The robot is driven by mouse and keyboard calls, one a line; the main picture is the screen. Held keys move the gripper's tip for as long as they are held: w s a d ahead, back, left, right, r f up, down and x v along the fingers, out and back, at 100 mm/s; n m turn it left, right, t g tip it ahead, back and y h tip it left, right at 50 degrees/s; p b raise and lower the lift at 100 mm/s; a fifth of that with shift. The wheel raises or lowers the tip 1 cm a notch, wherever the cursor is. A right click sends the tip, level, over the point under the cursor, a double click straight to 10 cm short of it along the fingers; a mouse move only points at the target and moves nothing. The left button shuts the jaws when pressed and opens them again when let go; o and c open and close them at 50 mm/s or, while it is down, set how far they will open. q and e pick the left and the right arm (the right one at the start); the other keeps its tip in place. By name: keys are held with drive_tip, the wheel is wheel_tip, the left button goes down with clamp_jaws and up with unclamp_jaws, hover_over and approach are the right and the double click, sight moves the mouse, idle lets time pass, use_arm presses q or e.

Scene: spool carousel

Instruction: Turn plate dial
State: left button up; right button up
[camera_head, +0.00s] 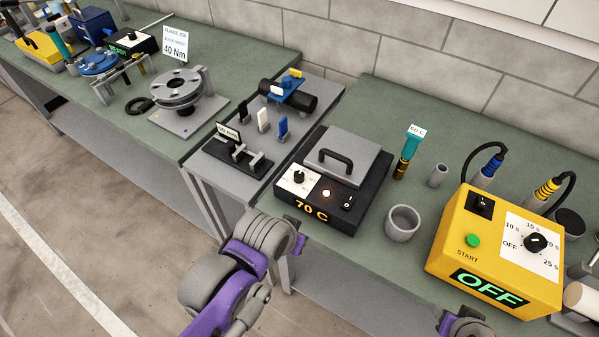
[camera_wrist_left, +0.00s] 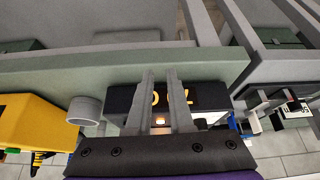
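The hot plate (camera_head: 372,192) is a black box with a grey lid and a black handle, on the green bench. Its plate dial (camera_head: 299,177) is a small black knob on a white panel at the front left. An orange lamp (camera_head: 326,193) is lit and the display (camera_head: 312,210) reads 70 C. In the left wrist view, the two fingers of my left gripper (camera_wrist_left: 159,72) are apart with nothing between them, pointing toward the plate's front (camera_wrist_left: 207,97). The dial is not clearly visible there. In the head view my left arm is in front of the plate, its fingertips hidden.
A grey cup (camera_head: 402,223) stands right of the plate. A yellow timer box (camera_head: 495,250) reading OFF is further right. A teal-topped tool (camera_head: 408,152) stands behind the cup. A grey side table (camera_head: 232,155) with coloured tags is on the left. My right arm shows at the bottom edge.

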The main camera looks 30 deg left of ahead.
use_arm(q)
drive_tip(key=o, duration=0.6)
drive_tip(key=w+r+n+b, duration=0.1)
drive_tip(key=w+r, duration=0.1)
drive_tip(key=w+a+r+n+g+b, duration=0.1)
drive_tip(key=w+n, duration=0.1)
drive_tip(key=w+a+r+n+g+b, duration=0.1)
drive_tip(key=w+r+n+b, duration=0.1)
drive_tip(key=shift+w+a+r, duration=0.1)
drive_tip(key=shift+w+r, duration=0.1)
drive_tip(key=shift+r, duration=0.1)
drive_tip(key=n+g+b, duration=0.4)
drive_tip(key=n+b, duration=0.2)
drive_tip(key=n, duration=0.4)
approach(299, 174)
wheel_tip(299, 174, down, 9)
drive_tip(key=shift+s+r+b, duration=0.15)
drive_tip(key=shift+b, duration=0.85)
use_arm(e)
drive_tip(key=s+f, duration=0.3)
drive_tip(key=f, duration=1.1)
drive_tip(key=shift+f+g, duration=0.15)
drive_tip(key=shift+g, duration=0.25)
drive_tip(key=shift+s, duration=0.1)
use_arm(q)
clamp_jaws()
